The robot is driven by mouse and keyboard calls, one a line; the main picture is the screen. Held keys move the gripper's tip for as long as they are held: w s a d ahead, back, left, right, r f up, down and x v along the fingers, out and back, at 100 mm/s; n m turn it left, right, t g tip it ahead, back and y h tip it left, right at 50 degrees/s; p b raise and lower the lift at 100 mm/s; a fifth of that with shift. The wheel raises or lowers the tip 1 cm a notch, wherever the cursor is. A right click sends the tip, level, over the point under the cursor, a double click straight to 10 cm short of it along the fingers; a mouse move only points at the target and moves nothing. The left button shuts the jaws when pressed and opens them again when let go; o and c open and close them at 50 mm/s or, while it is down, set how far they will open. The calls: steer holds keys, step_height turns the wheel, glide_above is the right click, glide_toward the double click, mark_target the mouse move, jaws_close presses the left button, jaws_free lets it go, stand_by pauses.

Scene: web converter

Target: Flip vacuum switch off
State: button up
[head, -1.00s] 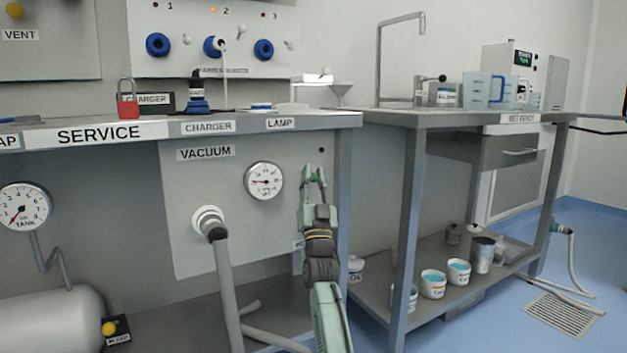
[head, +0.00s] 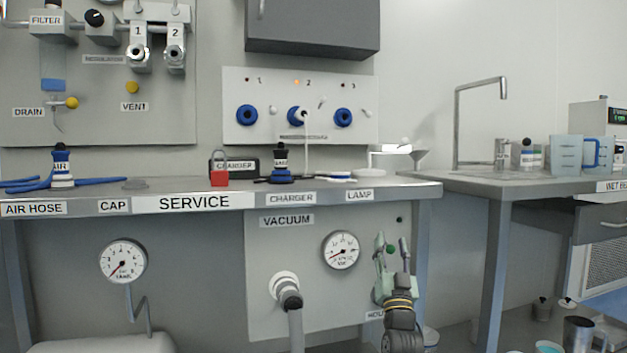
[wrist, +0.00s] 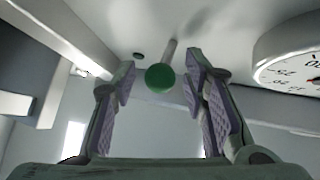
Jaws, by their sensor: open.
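The vacuum switch is a thin metal lever with a green ball tip (wrist: 160,77) in the wrist view. Its stem runs up and slightly right to the pale panel. My gripper (wrist: 159,90) is open, with one purple-padded finger on each side of the ball and a gap to both. In the head view my gripper (head: 392,250) is in front of the panel's right part, and the green ball (head: 391,248) shows between its fingers. The vacuum gauge (head: 340,250) is just left of it; its needle points to the lower left.
The VACUUM panel (head: 258,250) hangs under the service bench (head: 200,192). A grey hose (head: 296,325) comes from its port, left of the gripper. The bench leg (head: 425,255) is close on the right. The gauge (wrist: 290,62) is near the right finger.

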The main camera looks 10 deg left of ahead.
steer(key=shift+s+r+n+g+y+p, duration=0.2)
steer(key=shift+r+n+g+p, duration=0.65)
steer(key=shift+p, duration=2)
steer(key=shift+w+r+n+g+y+p, duration=0.1)
steer(key=shift+r+n+g+y+p, duration=0.35)
steer(key=shift+g+p, duration=1.55)
steer(key=r+g+p, duration=0.1)
steer(key=p, duration=0.6)
steer(key=r+n+g+h+p, duration=0.1)
steer(key=p, duration=0.6)
steer(key=shift+w+g+p, duration=0.2)
steer(key=shift+g+p, duration=0.05)
steer(key=shift+p, duration=0.1)
steer(key=shift+s+d+f+b, duration=0.1)
steer(key=shift+s+f+b, duration=0.25)
steer(key=shift+s+f, duration=0.25)
steer(key=b+v, duration=0.2)
steer(key=v, duration=0.8)
steer(key=s+a+r+n+y, duration=0.2)
steer(key=s+a+r+y, duration=0.1)
steer(key=a+r, duration=0.4)
steer(key=s+a+r+n+t+y, duration=0.1)
steer(key=s+a+r+y, duration=0.3)
steer(key=a, duration=1)
steer(key=shift+s+r+n+p, duration=0.45)
steer(key=shift+r+n, duration=0.45)
steer(key=shift+r, duration=0.7)
